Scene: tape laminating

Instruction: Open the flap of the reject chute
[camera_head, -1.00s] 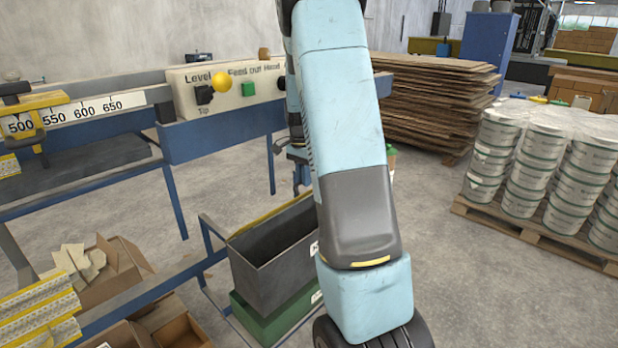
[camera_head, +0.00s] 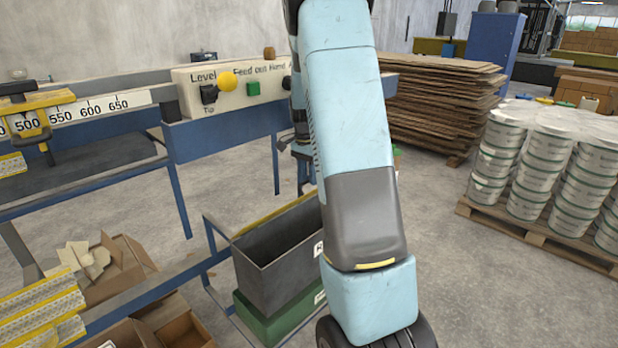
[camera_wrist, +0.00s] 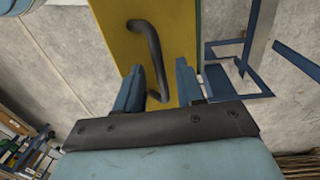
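In the wrist view a yellow flap (camera_wrist: 176,22) with a dark bent handle (camera_wrist: 158,50) fills the top middle. My gripper (camera_wrist: 159,72) is open, with its two blue fingers apart. The lower part of the handle shows between the fingers, closer to the left one. I cannot tell the gap in depth between fingers and handle. The flap looks flat; I cannot tell whether it stands ajar. In the head view my arm covers much of the middle, and my gripper (camera_head: 301,165) shows only partly at its left edge.
A grey bin (camera_head: 268,262) on a green crate (camera_head: 255,318) stands left of my arm. A control panel (camera_head: 230,88) with knobs sits on the blue bench. Stacked sheets (camera_head: 440,100) and a pallet of buckets (camera_head: 540,150) stand right. Open floor lies between.

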